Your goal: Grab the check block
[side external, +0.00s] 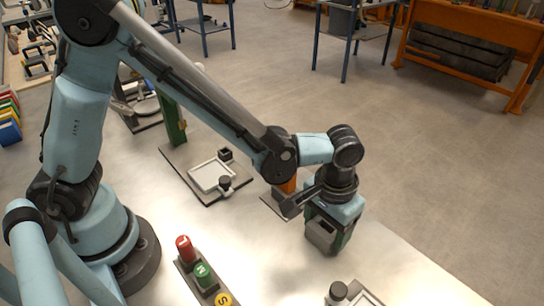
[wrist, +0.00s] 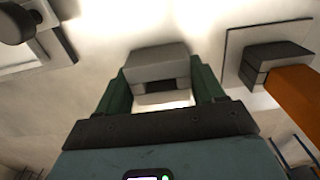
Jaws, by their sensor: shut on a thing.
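My gripper (side external: 332,238) is at the right part of the pale table in the side view, pointing down. Its green fingers are shut on a grey block, which I take to be the check block (side external: 319,235). In the wrist view the block (wrist: 156,60) sits between the two green fingers of my gripper (wrist: 160,82), with a dark patch on its near face. The fingers hide its sides. I cannot tell whether its underside touches the table.
An orange part (side external: 288,185) stands close behind my gripper; the wrist view shows it with a grey block-shaped end (wrist: 262,62). A dark knob (side external: 338,291) on a pale fixture is at the front. Red, green and yellow buttons (side external: 204,275) lie left. A framed plate (side external: 212,174) lies behind.

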